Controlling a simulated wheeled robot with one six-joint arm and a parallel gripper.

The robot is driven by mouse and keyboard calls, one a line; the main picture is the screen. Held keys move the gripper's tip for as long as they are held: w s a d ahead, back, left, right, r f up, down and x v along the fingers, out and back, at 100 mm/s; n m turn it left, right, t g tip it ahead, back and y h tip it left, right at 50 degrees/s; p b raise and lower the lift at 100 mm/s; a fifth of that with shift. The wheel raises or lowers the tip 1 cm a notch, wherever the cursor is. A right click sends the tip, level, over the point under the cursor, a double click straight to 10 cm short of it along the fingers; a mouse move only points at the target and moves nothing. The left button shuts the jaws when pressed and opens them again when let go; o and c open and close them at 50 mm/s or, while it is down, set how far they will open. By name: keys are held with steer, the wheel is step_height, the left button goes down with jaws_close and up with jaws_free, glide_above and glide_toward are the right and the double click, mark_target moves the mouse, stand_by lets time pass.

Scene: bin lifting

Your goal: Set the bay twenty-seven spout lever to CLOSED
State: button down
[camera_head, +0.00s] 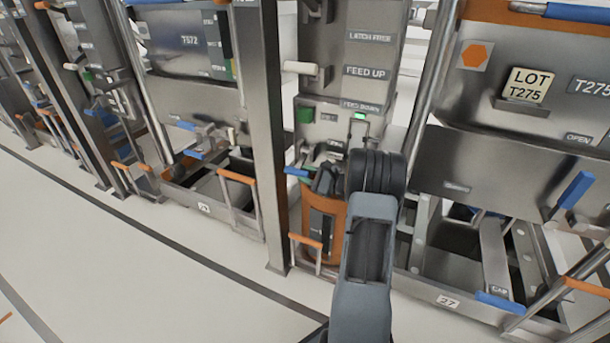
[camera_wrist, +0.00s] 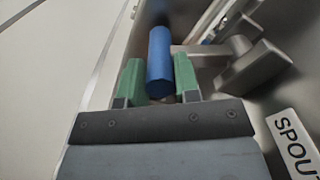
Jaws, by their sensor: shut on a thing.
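In the wrist view, the spout lever (camera_wrist: 160,52) has a blue round grip, with a grey metal arm (camera_wrist: 252,66) to its right. My gripper (camera_wrist: 158,66) has its green fingers on either side of the blue grip and is shut on it. A white plate (camera_wrist: 295,145) with partly cut-off lettering "SPOU" is at the lower right. In the head view, a blue grip (camera_head: 295,171) shows just left of my dark gripper (camera_head: 312,178); my wrist hides much around it. No OPEN or CLOSED mark for this lever is readable.
A 27 plate (camera_head: 448,301) is on the low frame at right. The column carries a FEED UP label (camera_head: 365,71) and a lit green lamp (camera_head: 359,116). An orange canister (camera_head: 319,222) stands below my gripper. Another blue lever (camera_head: 575,190) is at right. Floor is clear at left.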

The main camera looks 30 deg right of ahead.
steer(key=shift+f, duration=0.25)
steer(key=c, duration=1.2)
jaws_free()
steer(key=o, duration=0.4)
steer(key=shift+r, duration=0.1)
steer(key=shift+c, duration=0.2)
steer(key=shift+d, duration=0.1)
steer(key=p+v, duration=0.3)
steer(key=v, duration=1)
steer(key=shift+s+d+p, duration=0.15)
steer(key=shift+s+p, duration=0.15)
steer(key=shift+s, duration=0.05)
